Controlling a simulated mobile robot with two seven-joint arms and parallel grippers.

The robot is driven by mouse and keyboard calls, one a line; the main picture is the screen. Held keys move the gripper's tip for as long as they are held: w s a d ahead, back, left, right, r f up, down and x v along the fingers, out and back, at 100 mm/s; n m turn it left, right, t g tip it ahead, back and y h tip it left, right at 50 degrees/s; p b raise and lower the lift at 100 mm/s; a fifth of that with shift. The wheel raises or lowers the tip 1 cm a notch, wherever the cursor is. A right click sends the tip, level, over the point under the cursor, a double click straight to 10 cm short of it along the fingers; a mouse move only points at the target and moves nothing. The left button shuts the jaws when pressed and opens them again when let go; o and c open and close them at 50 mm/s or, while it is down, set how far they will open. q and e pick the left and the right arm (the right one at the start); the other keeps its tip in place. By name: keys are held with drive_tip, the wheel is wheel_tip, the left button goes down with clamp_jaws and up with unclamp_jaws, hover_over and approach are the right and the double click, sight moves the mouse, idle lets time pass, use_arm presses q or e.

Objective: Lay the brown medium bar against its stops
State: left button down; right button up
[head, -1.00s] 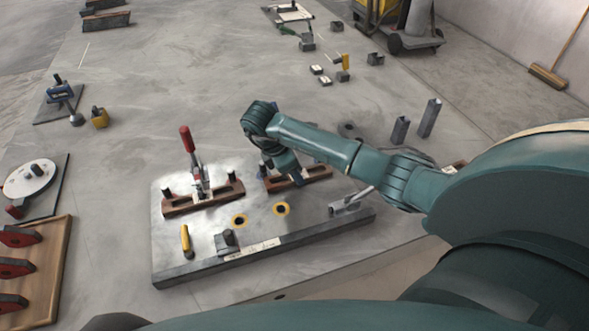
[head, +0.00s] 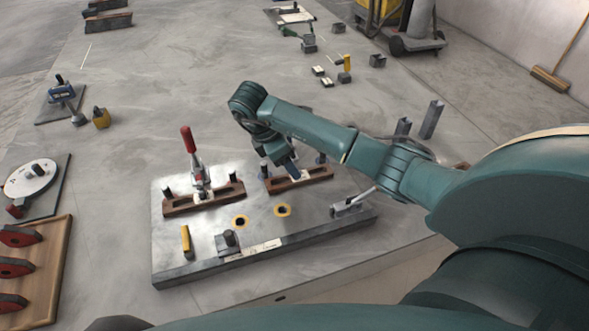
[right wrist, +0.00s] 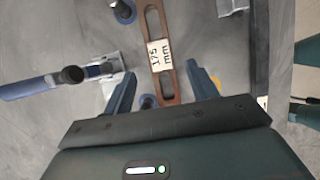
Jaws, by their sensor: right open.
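The brown medium bar (head: 302,179), slotted, lies flat on the right half of the steel plate. In the right wrist view the bar (right wrist: 152,22) carries a white "175 mm" label. Two round pins with blue collars, one at the far end (right wrist: 123,12) and one at the near end (right wrist: 148,102), stand along its left edge; I cannot tell whether it touches both. My right gripper (head: 279,168) is above the bar, open; its fingers (right wrist: 160,88) stand either side of the bar's near end, not gripping it. My left gripper is not in view.
A longer brown bar (head: 178,207) sits under a red-handled clamp (head: 190,145) on the plate (head: 205,259). A lever clamp (head: 345,208) is at the plate's right end. A yellow-handled piece (head: 186,240) and a dark block (head: 229,240) stand in front. A wooden tray (head: 50,270) is left.

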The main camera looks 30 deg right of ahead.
use_arm(q)
drive_tip(key=p, duration=0.1)
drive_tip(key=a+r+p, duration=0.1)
drive_tip(key=p, duration=0.1)
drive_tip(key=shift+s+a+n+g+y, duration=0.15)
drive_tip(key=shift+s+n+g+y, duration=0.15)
use_arm(e)
drive_tip(key=v, duration=0.7)
drive_tip(key=shift+s, duration=0.1)
